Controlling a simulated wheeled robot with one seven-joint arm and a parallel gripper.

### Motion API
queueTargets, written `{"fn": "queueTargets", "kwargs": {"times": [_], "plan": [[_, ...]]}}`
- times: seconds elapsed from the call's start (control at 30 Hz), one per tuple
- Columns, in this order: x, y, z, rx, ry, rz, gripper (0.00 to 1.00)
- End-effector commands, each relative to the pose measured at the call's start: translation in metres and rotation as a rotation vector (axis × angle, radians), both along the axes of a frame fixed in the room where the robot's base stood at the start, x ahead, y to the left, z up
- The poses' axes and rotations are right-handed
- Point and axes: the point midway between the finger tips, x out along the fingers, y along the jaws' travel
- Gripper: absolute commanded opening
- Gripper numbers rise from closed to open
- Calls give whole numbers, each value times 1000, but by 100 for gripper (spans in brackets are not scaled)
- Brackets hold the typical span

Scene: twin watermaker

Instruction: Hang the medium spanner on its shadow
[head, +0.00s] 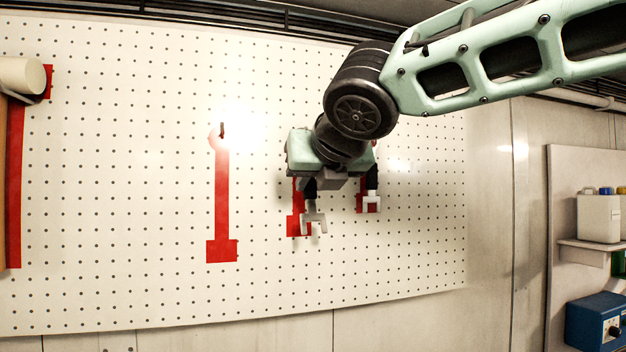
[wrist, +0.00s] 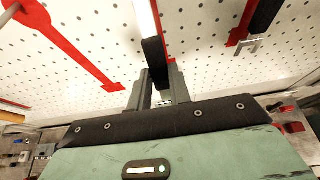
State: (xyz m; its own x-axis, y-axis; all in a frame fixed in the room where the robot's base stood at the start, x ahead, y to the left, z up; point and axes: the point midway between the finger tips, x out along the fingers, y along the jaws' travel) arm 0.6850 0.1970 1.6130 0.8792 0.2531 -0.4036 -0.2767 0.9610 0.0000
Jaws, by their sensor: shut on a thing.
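My gripper (head: 330,184) is in front of the pegboard and shut on the medium spanner (head: 314,219). The spanner's dark handle and pale forked jaw point down in the head view. Its red shadow (head: 296,225) shows just left of and behind it. In the wrist view my gripper (wrist: 160,92) closes around the spanner's dark part (wrist: 154,62), with a red strip of shadow (wrist: 165,28) alongside to the right. Its top end is hidden by the arm in the head view. I cannot tell whether it touches the board or its peg.
A smaller spanner (head: 371,202) hangs over its red shadow to the right, close to my gripper. The large red shadow (head: 222,205) at left is empty, with a peg at its top. A shelf with bottles (head: 598,218) and a blue box (head: 596,320) stand at far right.

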Motion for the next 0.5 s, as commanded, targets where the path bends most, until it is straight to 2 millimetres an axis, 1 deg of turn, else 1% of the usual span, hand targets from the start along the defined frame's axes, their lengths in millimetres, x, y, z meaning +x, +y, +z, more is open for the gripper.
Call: {"fn": "queueTargets", "kwargs": {"times": [0.03, 0.07, 0.1, 0.13, 0.17, 0.4, 0.5], "plan": [[0, 0, 1, 0, -1, 0, 0], [0, 0, 1, 0, -1, 0, 22], [0, 0, 1, 0, -1, 0, 33], [0, 0, 1, 0, -1, 0, 42], [0, 0, 1, 0, -1, 0, 45], [0, 0, 0, 0, 0, 0, 45], [-3, -1, 1, 1, -1, 0, 45]]}}
